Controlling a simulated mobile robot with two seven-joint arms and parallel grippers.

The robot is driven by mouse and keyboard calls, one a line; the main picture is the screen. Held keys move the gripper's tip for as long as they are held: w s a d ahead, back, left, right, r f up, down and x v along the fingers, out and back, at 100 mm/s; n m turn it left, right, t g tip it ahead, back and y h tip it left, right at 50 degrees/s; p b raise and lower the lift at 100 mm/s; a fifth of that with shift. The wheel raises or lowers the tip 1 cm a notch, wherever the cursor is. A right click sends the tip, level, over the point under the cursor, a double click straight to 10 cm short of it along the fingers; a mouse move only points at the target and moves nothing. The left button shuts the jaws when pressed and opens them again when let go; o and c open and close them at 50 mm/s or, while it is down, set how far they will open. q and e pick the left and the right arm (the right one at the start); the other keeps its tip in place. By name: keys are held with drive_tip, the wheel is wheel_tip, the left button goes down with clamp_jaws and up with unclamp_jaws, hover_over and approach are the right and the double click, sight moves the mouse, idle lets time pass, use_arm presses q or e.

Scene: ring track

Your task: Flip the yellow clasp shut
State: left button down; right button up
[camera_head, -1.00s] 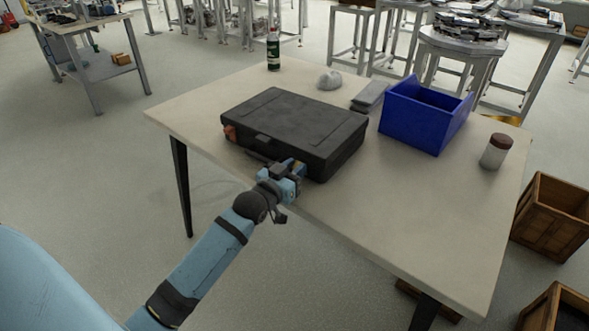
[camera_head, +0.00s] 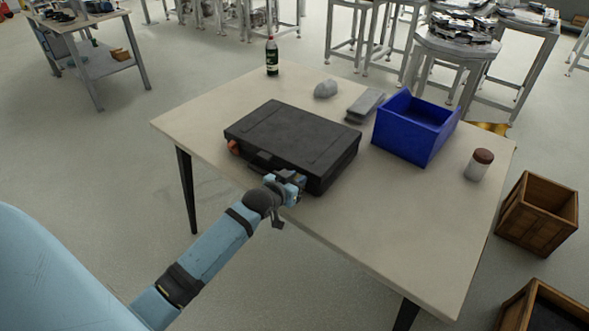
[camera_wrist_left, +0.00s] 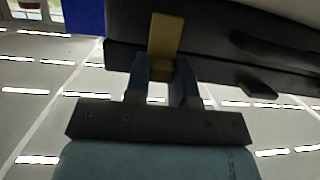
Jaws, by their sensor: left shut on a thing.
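A closed black case (camera_head: 293,138) lies flat on the table. The yellow clasp (camera_wrist_left: 166,36) is on the case's front side and shows in the left wrist view, lying across the seam between lid and base. My left gripper (camera_head: 294,180) is at the case's front right corner. In the left wrist view its two fingers (camera_wrist_left: 163,76) are shut on the clasp's near end, one on each side. In the head view the gripper hides the clasp. My right gripper is in neither view.
An orange-red clasp (camera_head: 233,147) sits on the case's front left. A blue bin (camera_head: 402,142), a jar (camera_head: 479,165), a grey block (camera_head: 365,105), a grey lump (camera_head: 326,89) and a bottle (camera_head: 272,57) stand on the table (camera_head: 400,235). Its front right is clear.

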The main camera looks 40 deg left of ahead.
use_arm(q)
drive_tip(key=shift+w+r+p, duration=0.1)
drive_tip(key=shift+r+p, duration=0.25)
drive_tip(key=shift+w+f+g+p, duration=0.1)
drive_tip(key=shift+f+g+p, duration=0.1)
drive_tip(key=shift+g+p, duration=0.1)
drive_tip(key=c, duration=1)
unclamp_jaws()
drive_tip(key=shift+f, duration=0.1)
drive_tip(key=shift+o, duration=0.2)
drive_tip(key=v, duration=1.4)
drive_tip(key=shift+p, duration=0.3)
drive_tip(key=shift+w, duration=0.1)
